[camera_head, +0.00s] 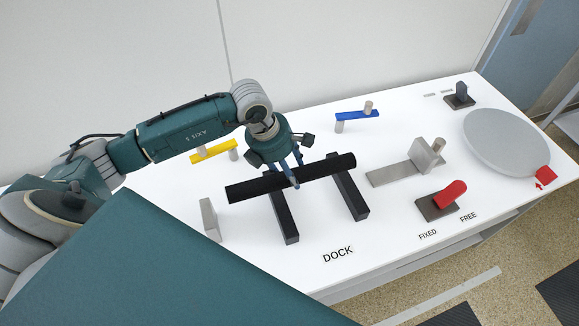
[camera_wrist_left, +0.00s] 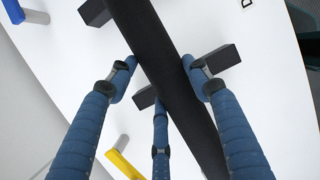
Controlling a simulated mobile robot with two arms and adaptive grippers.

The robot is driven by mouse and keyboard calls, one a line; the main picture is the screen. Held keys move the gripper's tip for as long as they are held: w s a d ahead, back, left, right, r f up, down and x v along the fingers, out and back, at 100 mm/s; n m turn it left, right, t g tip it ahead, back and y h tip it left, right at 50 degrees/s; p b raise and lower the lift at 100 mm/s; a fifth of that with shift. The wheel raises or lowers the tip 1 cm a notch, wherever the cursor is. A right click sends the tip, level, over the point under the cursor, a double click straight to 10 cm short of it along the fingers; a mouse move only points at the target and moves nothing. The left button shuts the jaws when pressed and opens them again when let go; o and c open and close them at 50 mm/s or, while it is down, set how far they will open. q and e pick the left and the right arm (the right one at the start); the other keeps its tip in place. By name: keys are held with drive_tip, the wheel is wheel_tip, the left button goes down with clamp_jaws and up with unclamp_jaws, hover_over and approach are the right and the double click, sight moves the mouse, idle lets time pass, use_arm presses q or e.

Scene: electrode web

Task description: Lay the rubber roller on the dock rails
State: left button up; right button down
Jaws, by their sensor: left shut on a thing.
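The black rubber roller (camera_head: 325,170) lies crosswise over the two dark dock rails (camera_head: 353,198), behind the DOCK label. It also shows in the left wrist view (camera_wrist_left: 150,40), running diagonally across the rails (camera_wrist_left: 217,58). My left gripper (camera_head: 288,178) comes down from above and is shut on the roller near its middle, with blue fingers on both sides of it (camera_wrist_left: 165,82). Both roller ends extend past the rails, farther on the left. I cannot tell whether the roller touches the rails or hangs just above them. My right gripper is not in view.
A yellow bar on posts (camera_head: 213,151) stands left of my gripper, a blue one (camera_head: 357,115) behind. A grey block (camera_head: 210,219) stands left of the rails. To the right are a grey bracket (camera_head: 405,170), a red lever (camera_head: 450,194) and a round grey disc (camera_head: 505,140).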

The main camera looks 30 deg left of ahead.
use_arm(q)
wheel_tip(320, 180, down, 7)
drive_tip(key=b, duration=0.3)
drive_tip(key=shift+f+b, duration=0.45)
drive_tip(key=shift+b, duration=0.25)
drive_tip(key=o, duration=2.1)
drive_tip(key=shift+c, duration=0.2)
drive_tip(key=o, duration=0.4)
drive_tip(key=shift+s+f, duration=0.1)
drive_tip(key=shift+r+p, duration=2.8)
drive_tip(key=shift+r, duration=2.25)
